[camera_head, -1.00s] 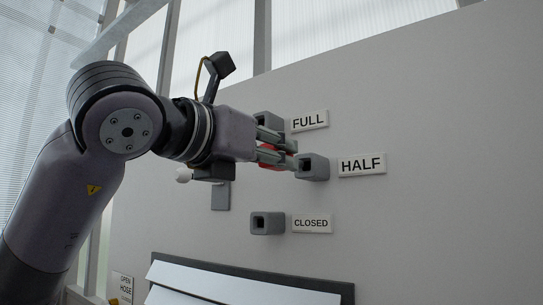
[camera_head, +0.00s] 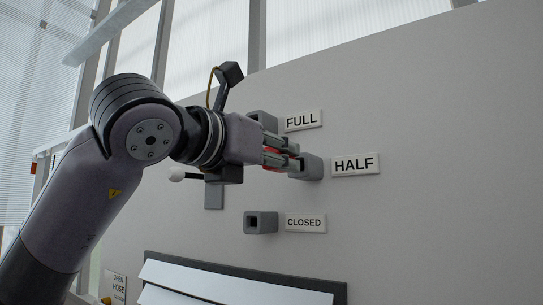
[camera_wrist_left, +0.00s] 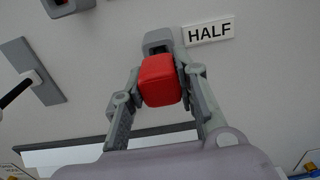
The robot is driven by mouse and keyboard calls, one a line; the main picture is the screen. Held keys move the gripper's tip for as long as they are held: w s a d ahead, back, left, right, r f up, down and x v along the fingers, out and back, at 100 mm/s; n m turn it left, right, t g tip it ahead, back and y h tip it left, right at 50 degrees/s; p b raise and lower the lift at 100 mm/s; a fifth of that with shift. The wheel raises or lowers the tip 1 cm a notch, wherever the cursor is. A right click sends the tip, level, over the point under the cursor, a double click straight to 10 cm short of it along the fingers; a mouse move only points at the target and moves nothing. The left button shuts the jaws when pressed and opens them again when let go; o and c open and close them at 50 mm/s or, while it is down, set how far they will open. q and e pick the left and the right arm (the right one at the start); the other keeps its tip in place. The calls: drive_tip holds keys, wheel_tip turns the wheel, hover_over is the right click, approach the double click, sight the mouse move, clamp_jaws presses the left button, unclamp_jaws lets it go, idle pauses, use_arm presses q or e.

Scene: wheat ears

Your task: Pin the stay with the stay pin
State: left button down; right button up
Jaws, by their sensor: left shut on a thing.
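My left gripper (camera_head: 292,157) is shut on a red block-shaped piece (camera_wrist_left: 161,80), which looks like the head of the stay pin. In the left wrist view the red piece sits between both fingers, right in front of the grey HALF socket block (camera_wrist_left: 157,40). In the head view the fingers overlap the left side of the HALF block (camera_head: 309,168), and a little red (camera_head: 271,153) shows between them. Whether any pin shaft is inside the socket is hidden. I cannot clearly identify the stay. My right gripper is not in view.
The FULL block (camera_head: 262,121) is just above my gripper, partly hidden; the CLOSED block (camera_head: 260,222) is below, with an open square hole. A grey wall plate (camera_head: 214,195) and a white knob (camera_head: 177,174) are at the left. White slats (camera_head: 235,283) lie below. The wall right of the labels is clear.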

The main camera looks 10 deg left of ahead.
use_arm(q)
drive_tip(key=shift+p+x, duration=0.4)
drive_tip(key=shift+x, duration=1.5)
drive_tip(key=c, duration=1.2)
unclamp_jaws()
drive_tip(key=v, duration=1.2)
